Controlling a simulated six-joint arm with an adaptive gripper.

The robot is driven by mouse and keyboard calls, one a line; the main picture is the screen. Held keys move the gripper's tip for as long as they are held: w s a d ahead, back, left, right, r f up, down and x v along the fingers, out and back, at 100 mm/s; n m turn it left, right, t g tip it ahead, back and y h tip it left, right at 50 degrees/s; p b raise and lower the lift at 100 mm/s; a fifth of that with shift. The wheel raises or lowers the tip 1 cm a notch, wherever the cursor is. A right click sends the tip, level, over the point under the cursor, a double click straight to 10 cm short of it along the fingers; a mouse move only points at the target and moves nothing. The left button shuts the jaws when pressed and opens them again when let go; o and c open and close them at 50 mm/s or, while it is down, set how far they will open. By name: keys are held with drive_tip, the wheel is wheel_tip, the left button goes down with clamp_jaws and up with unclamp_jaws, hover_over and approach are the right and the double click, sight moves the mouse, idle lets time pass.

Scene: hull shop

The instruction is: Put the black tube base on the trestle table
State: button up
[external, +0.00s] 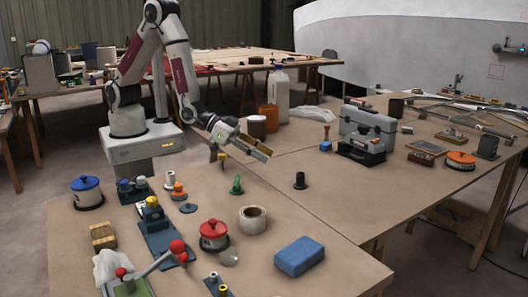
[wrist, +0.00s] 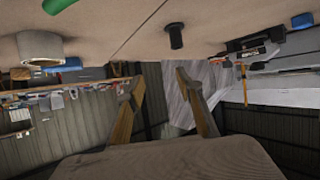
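The black tube base (external: 300,181), a short dark cylinder on a wider round foot, stands upright on a tan tabletop, close to the seam between two table surfaces. It also shows in the wrist view (wrist: 176,37), hanging from the top because that view is upside down. The trestle table (external: 425,187), with wooden legs, spreads to the right; the tube base appears to stand on its side of the seam. My gripper (external: 262,153) is in the air to the left of and behind the tube base. In the wrist view its fingers (wrist: 160,76) are apart with nothing between them.
The front-left tabletop holds a white tape roll (external: 253,219), a green item (external: 237,185), a red pot (external: 214,235) and a blue block (external: 299,256). A grey toolbox (external: 367,128) and an orange reel (external: 460,160) stand on the right. The tabletop around the tube base is clear.

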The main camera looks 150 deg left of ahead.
drive_tip(key=s+d+r+m+h, duration=0.2)
drive_tip(key=s+d+r+h, duration=0.1)
drive_tip(key=d+r, duration=0.65)
drive_tip(key=s+d+r+m+h, duration=0.35)
drive_tip(key=d+r, duration=0.35)
drive_tip(key=d, duration=0.5)
drive_tip(key=s+d+r+m+g+h, duration=0.1)
drive_tip(key=s+d, duration=0.4)
drive_tip(key=s, duration=0.7)
drive_tip(key=s+d+r+m+g+h, duration=0.1)
drive_tip(key=s+d, duration=0.4)
drive_tip(key=s, duration=0.7)
wheel_tip(320, 180, up, 2)
drive_tip(key=shift+s+m+g, duration=0.25)
drive_tip(key=shift+m+g, duration=0.3)
drive_tip(key=shift+g, duration=0.45)
